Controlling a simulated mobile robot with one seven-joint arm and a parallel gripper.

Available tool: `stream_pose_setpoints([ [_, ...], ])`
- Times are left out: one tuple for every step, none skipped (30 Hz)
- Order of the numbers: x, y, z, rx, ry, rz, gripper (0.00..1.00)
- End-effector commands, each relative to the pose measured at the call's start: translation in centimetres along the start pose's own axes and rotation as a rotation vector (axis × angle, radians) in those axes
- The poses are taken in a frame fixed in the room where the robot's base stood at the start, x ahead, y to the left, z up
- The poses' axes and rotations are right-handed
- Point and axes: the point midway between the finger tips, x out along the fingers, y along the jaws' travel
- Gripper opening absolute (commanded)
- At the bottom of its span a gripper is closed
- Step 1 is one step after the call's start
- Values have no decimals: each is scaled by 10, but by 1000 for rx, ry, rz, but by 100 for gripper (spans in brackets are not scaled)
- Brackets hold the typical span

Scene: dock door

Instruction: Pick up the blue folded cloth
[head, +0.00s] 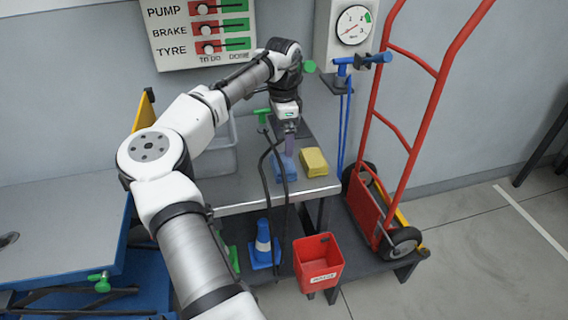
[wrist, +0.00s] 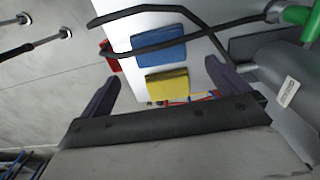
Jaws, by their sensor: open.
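The blue folded cloth (head: 285,168) lies flat on the metal-topped table, just left of a yellow folded cloth (head: 313,162). In the wrist view the blue cloth (wrist: 158,52) is beyond the fingertips and the yellow cloth (wrist: 167,86) is nearer, between the fingers. My gripper (head: 290,147) points down above the blue cloth in the head view, apart from it. In the wrist view my gripper (wrist: 161,72) is open with nothing between its fingers. A black hose crosses in front of the blue cloth and hides a strip of it.
The black hose (head: 264,172) hangs over the table's front edge beside the blue cloth. A clear bin (head: 222,150) stands at the left. A red hand truck (head: 372,205) stands at the right.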

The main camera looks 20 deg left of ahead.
Motion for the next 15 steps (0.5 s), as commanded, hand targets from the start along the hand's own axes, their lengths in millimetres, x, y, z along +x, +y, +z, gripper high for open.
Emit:
stream_pose_setpoints([
  [10,1,0,1,-2,2,100],
  [16,1,0,1,-2,2,100],
  [23,0,0,0,-1,1,100],
  [28,0,0,0,-2,0,100],
  [32,0,0,0,-1,0,100],
  [37,0,0,0,-1,0,100],
  [40,0,0,0,0,-1,100],
  [42,0,0,0,0,-1,100],
  [44,0,-1,0,1,-1,100],
  [46,0,-1,0,1,-1,100],
  [47,0,-1,0,1,-1,100],
  [49,1,0,1,1,-1,100],
  [51,1,0,1,0,-1,100],
  [54,1,0,1,0,-1,100],
  [58,1,1,0,-1,-2,100],
])
